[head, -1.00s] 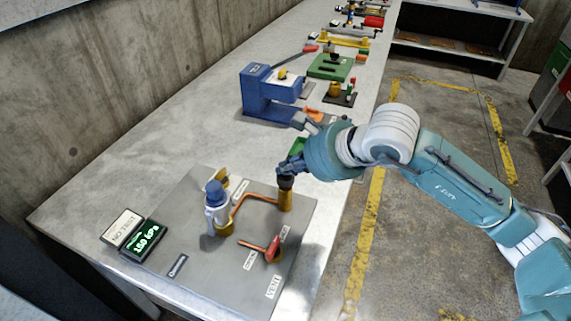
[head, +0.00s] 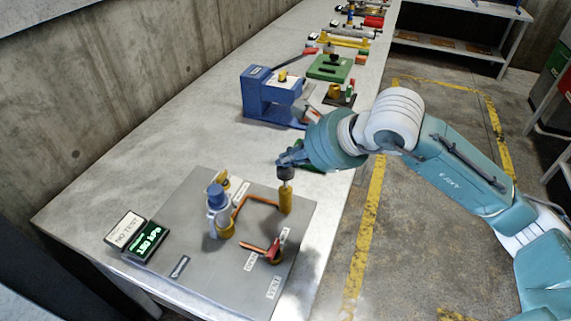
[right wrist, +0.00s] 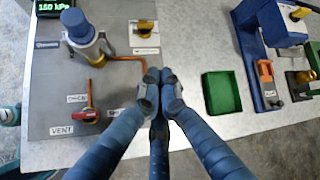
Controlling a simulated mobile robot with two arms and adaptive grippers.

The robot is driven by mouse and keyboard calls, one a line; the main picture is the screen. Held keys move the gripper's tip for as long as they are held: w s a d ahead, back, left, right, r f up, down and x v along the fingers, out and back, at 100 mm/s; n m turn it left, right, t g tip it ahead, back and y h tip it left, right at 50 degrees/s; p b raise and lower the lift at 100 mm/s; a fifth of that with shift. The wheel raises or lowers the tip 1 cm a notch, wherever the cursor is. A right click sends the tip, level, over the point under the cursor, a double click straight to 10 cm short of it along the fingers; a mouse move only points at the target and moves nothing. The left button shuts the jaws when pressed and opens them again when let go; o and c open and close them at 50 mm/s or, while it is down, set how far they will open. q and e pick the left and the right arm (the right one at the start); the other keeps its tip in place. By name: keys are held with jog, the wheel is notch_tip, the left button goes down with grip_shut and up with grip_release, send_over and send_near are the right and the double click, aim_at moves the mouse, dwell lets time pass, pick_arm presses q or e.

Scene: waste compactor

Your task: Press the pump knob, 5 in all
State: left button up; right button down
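The pump (head: 285,200) is a yellow upright cylinder at the right side of a grey panel (head: 200,262) on the bench. Its dark knob (head: 285,174) stands up on a short pale rod above the cylinder. My right gripper (head: 288,160) is directly over the knob, fingers pointing down. I cannot tell whether the fingertips touch the knob. In the right wrist view the fingers (right wrist: 159,76) are closed together with nothing visible between them, and they hide the knob.
On the panel stand a blue-topped regulator (head: 219,205), a red vent lever (head: 274,250) and a copper pipe. A green tray (right wrist: 221,92) and a blue press (head: 262,97) stand farther along the bench.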

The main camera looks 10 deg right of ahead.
aim_at(288, 170)
jog(key=shift+r, duration=0.4)
jog(key=shift+r+p, duration=1.3)
jog(key=shift+r, duration=1.2)
